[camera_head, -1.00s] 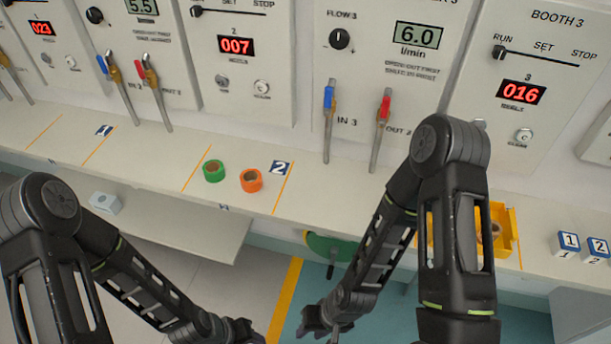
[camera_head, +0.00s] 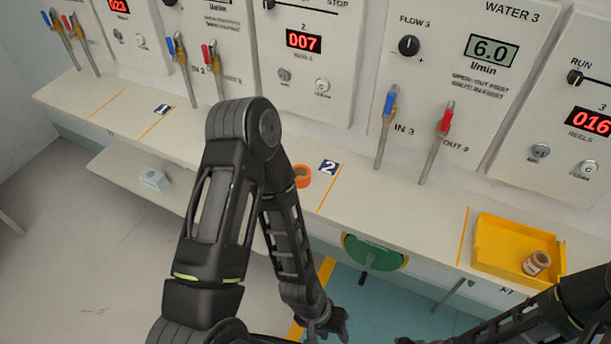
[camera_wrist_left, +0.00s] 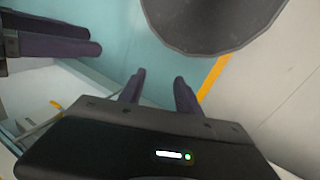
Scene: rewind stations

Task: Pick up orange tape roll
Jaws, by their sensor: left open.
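The orange tape roll (camera_head: 303,176) lies on the counter beside the blue number 2 label (camera_head: 328,167) in the head view. My left arm partly covers its left side. My left gripper (camera_head: 330,325) is low in the head view, below the counter front and well away from the roll. In the left wrist view its fingers (camera_wrist_left: 159,78) are apart with nothing between them. Two dark fingers of my right gripper (camera_wrist_left: 50,35) show at the upper left of that view; their gap is unclear. The green roll is hidden behind my left arm.
A yellow tray (camera_head: 490,262) with a small brown roll (camera_head: 537,263) stands on the counter at right. Valve handles (camera_head: 385,125) rise behind the counter. A green disc (camera_head: 375,252) is on the counter front. A pale box (camera_head: 153,179) sits on the lower shelf at left.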

